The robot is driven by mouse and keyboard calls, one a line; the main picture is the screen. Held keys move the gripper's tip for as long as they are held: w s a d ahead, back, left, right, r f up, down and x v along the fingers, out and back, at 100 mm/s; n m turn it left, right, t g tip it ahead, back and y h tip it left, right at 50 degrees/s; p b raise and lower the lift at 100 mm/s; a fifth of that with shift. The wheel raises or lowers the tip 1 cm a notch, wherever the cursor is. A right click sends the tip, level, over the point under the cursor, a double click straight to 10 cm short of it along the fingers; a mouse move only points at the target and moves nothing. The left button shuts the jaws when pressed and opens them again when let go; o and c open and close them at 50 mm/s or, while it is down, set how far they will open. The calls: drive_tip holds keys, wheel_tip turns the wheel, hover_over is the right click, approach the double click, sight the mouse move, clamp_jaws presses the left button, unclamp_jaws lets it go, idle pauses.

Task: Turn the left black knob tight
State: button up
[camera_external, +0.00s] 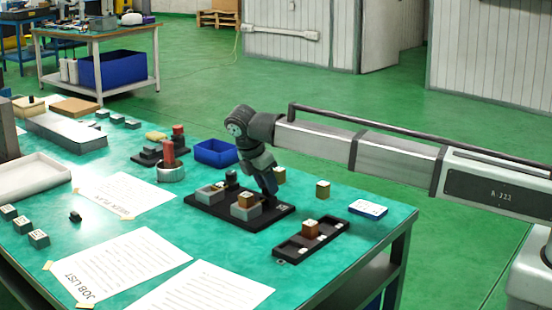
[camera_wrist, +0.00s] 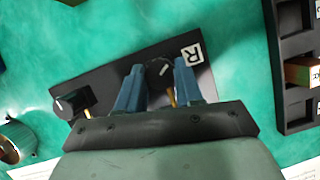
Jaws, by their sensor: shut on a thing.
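A black base plate (camera_external: 200,203) lies on the green table and carries two grey holders. A black knob (camera_external: 231,176) stands free on the plate's left side; it also shows in the wrist view (camera_wrist: 71,104), with a white pointer line. My gripper (camera_external: 268,188) is down at the plate's right side. In the wrist view, my gripper's blue fingers (camera_wrist: 158,67) are shut on a second black knob (camera_wrist: 157,74), beside a white label reading R (camera_wrist: 192,54). The right holder (camera_external: 245,212) bears a copper-brown block (camera_external: 246,200). In the external view my fingers hide the gripped knob.
A dark slotted tray (camera_external: 290,250) with a brown block (camera_external: 310,228) lies in front right. A blue bin (camera_external: 215,153) and a red-topped round fixture (camera_external: 170,171) stand behind.

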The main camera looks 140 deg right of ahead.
drive_tip(key=shift+c, duration=1.2)
drive_tip(key=shift+d+m, duration=0.1)
drive_tip(key=shift+m, duration=0.2)
drive_tip(key=shift+d+m+t+y, duration=0.1)
drive_tip(key=shift+m+t+y, duration=0.3)
drive_tip(key=shift+m, duration=0.8)
drive_tip(key=shift+m+y, duration=0.6)
drive_tip(key=shift+m, duration=0.9)
drive_tip(key=shift+t, duration=0.3)
drive_tip(key=o, duration=1)
drive_tip(key=shift+o, duration=0.2)
drive_tip(key=shift+r, duration=0.1)
